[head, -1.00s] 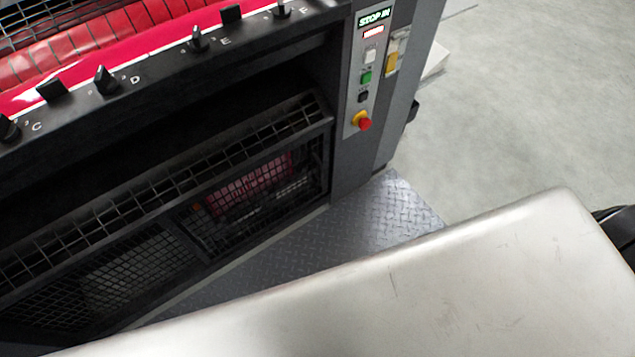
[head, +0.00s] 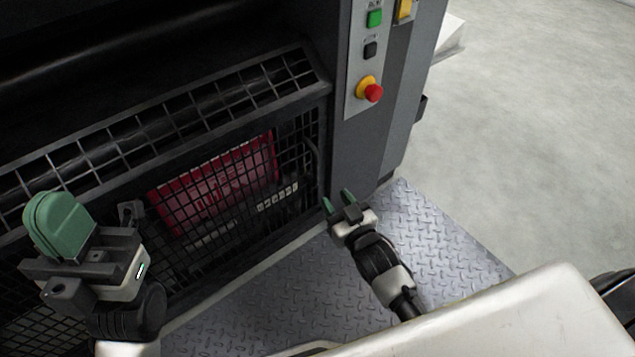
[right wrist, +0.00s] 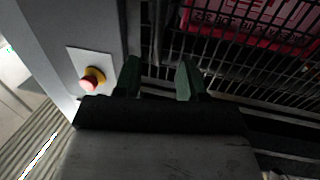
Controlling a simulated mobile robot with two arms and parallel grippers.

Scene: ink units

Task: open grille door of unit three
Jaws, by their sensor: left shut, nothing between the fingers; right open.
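The black grille door (head: 290,135) fills the lower front of the ink unit and looks closed. A dark vertical bar, perhaps its handle, shows near its right edge. The grille also shows in the right wrist view (right wrist: 240,62). My left gripper (head: 58,226) is shut and empty, in front of the grille at the left. My right gripper (head: 340,203) is open and empty near the door's lower right corner. In the right wrist view my right fingers (right wrist: 159,78) point toward the grille's edge, with nothing between them. I cannot tell whether they touch it.
A red panel (head: 215,180) lies behind the mesh. A grey post (head: 365,150) with a red and yellow stop knob (head: 370,91) stands right of the door. The tread-plate floor (head: 270,315) in front is clear. My pale body covers the lower right.

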